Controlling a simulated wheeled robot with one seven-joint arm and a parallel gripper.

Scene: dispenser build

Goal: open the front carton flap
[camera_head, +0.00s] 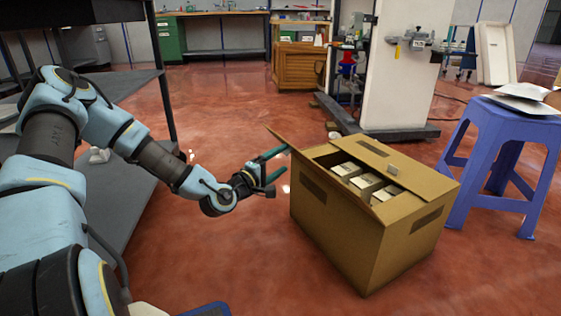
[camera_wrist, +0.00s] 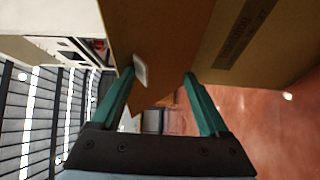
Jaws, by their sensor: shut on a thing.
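A brown carton (camera_head: 335,235) stands on the red floor, its top partly open with several pale boxes (camera_head: 365,182) inside. The front carton flap (camera_head: 302,158) stands out along the carton's left side, tilted outward. My gripper (camera_head: 284,160) is at the flap's far left end, with green fingers. In the wrist view, the flap (camera_wrist: 165,35) passes between the fingers of my gripper (camera_wrist: 158,75), with a small white tab (camera_wrist: 140,70) by the left finger. My gripper is shut on the flap. The exact contact is hard to see.
Another flap (camera_head: 420,182) covers the carton's right side, with a small grey tab on it. A blue stool (camera_head: 490,150) stands close on the right. A white pillar (camera_head: 400,75) stands behind. A dark shelf (camera_head: 130,195) is at left. Floor in front of the carton is clear.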

